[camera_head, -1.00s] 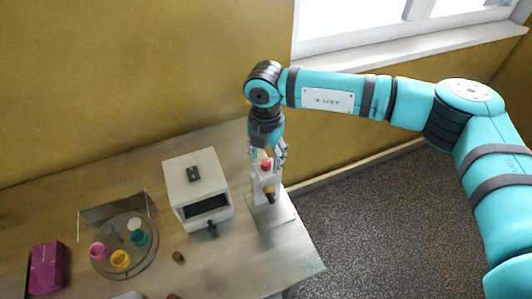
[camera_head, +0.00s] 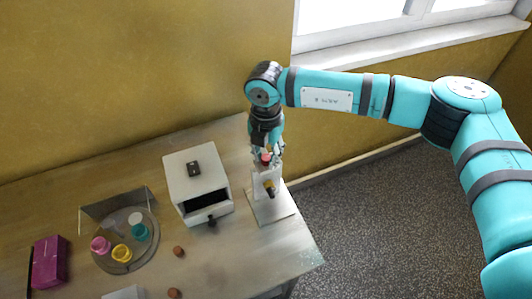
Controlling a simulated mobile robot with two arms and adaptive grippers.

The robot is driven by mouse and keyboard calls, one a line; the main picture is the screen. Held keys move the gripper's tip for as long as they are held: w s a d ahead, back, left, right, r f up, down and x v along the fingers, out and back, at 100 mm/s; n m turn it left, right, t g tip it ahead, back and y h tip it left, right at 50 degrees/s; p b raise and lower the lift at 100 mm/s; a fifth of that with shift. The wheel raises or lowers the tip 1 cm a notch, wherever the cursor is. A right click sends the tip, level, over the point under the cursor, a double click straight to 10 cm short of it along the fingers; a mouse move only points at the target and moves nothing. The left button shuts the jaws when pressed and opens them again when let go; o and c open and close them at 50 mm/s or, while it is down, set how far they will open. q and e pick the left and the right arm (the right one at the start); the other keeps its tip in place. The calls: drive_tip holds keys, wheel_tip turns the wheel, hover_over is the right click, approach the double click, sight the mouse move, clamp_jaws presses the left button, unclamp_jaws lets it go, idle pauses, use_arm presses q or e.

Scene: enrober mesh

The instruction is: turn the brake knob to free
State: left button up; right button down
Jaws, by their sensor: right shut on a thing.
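A white stand (camera_head: 266,205) with an upright post is at the right corner of the table. A small red knob (camera_head: 266,158) sits on top of the post; I take it for the brake knob. A yellow and black part (camera_head: 269,188) sticks out of the post's front, lower down. My right gripper (camera_head: 267,154) points down from above, shut on the red knob, and its fingers partly hide it. No marking for free can be read. My left gripper is not in view.
A white box (camera_head: 190,172) with a dark front opening and a black front knob stands left of the stand. A round tray (camera_head: 150,262) with coloured cups, a magenta box (camera_head: 49,262) and small brown pieces (camera_head: 178,251) are farther left.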

sight(266, 157)
drive_tip(key=shift+f+b, duration=0.15)
drive_tip(key=shift+b, duration=0.4)
drive_tip(key=n+b, duration=1.1)
drive_tip(key=b, duration=0.4)
drive_tip(key=n+b, duration=0.2)
drive_tip(key=n, duration=0.1)
drive_tip(key=shift+n+b, duration=0.3)
drive_tip(key=shift+b, duration=0.1)
drive_tip(key=shift+r+n+b, duration=0.2)
drive_tip(key=shift+n+b, duration=0.5)
drive_tip(key=shift+n, duration=0.9)
drive_tip(key=c, duration=1.1)
unclamp_jaws()
drive_tip(key=shift+o, duration=0.2)
drive_tip(key=shift+r, duration=0.1)
wheel_tip(266, 157, up, 12)
